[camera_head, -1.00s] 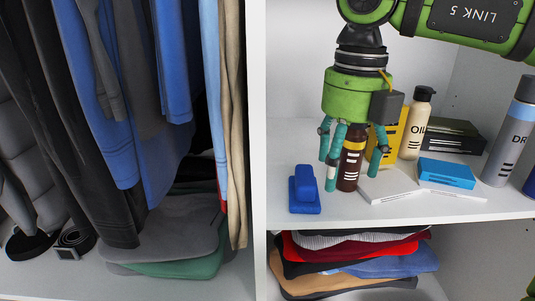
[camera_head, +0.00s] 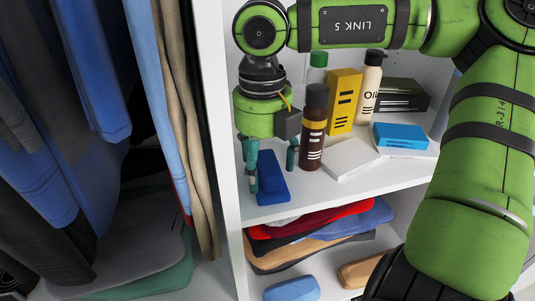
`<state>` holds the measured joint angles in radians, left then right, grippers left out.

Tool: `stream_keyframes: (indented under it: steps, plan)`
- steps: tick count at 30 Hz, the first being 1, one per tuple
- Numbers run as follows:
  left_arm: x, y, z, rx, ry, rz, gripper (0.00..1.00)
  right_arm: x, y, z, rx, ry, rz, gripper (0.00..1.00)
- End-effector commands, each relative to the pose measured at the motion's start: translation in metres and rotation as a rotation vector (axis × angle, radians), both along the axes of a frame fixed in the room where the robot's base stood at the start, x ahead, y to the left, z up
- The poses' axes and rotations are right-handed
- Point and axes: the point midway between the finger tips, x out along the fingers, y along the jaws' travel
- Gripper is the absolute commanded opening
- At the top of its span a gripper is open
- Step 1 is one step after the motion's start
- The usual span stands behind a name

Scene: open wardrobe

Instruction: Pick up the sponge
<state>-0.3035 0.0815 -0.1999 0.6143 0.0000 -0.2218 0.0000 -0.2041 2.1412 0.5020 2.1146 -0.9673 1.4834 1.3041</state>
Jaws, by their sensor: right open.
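A small blue two-level block (camera_head: 273,187), which looks like the sponge, lies on the white shelf near its left front edge. My right gripper (camera_head: 268,172) points down over it with its teal fingers open. One finger stands at the block's left side and another is to its right, near the dark brown bottle. The fingers partly cover the block, and I cannot tell whether they touch it. My left gripper is out of view.
A dark brown bottle (camera_head: 313,130), a yellow box (camera_head: 343,100), an oil bottle (camera_head: 370,85), a white box (camera_head: 350,158) and a blue box (camera_head: 400,136) stand close by on the right. Folded clothes (camera_head: 320,225) lie below. A white partition (camera_head: 217,110) is on the left.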

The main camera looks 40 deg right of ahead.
Motion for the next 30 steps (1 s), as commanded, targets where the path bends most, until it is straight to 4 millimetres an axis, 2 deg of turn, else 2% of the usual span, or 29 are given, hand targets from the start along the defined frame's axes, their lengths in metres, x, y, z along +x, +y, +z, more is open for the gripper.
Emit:
stream_keyframes:
  steps: [3,5,6,8,9,10,23,26,30]
  plan:
    - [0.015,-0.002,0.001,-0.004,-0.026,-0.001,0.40,0.000,0.000,-0.001,-0.001,-0.001,0.000,0.76]
    - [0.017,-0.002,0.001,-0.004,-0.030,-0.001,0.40,0.000,0.000,-0.001,-0.001,-0.001,0.000,0.76]
    - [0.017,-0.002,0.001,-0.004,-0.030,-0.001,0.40,0.000,0.000,-0.001,-0.001,-0.001,0.000,0.68]
    - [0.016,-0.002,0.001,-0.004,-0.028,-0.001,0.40,0.000,0.000,-0.001,-0.001,-0.001,0.000,0.44]
    - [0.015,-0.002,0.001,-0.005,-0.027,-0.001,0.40,0.000,0.000,-0.001,-0.001,-0.001,0.000,0.28]
    - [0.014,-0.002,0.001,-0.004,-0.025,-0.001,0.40,0.000,0.000,-0.001,-0.001,-0.001,0.000,0.16]
    - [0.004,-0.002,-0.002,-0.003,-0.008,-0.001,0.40,0.001,0.000,0.003,-0.001,-0.001,-0.002,0.15]
    - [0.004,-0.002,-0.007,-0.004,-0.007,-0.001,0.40,0.001,0.000,0.017,-0.003,-0.004,-0.002,0.15]
    - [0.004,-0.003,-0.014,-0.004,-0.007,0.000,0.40,0.001,0.000,0.045,-0.004,-0.006,-0.003,0.15]
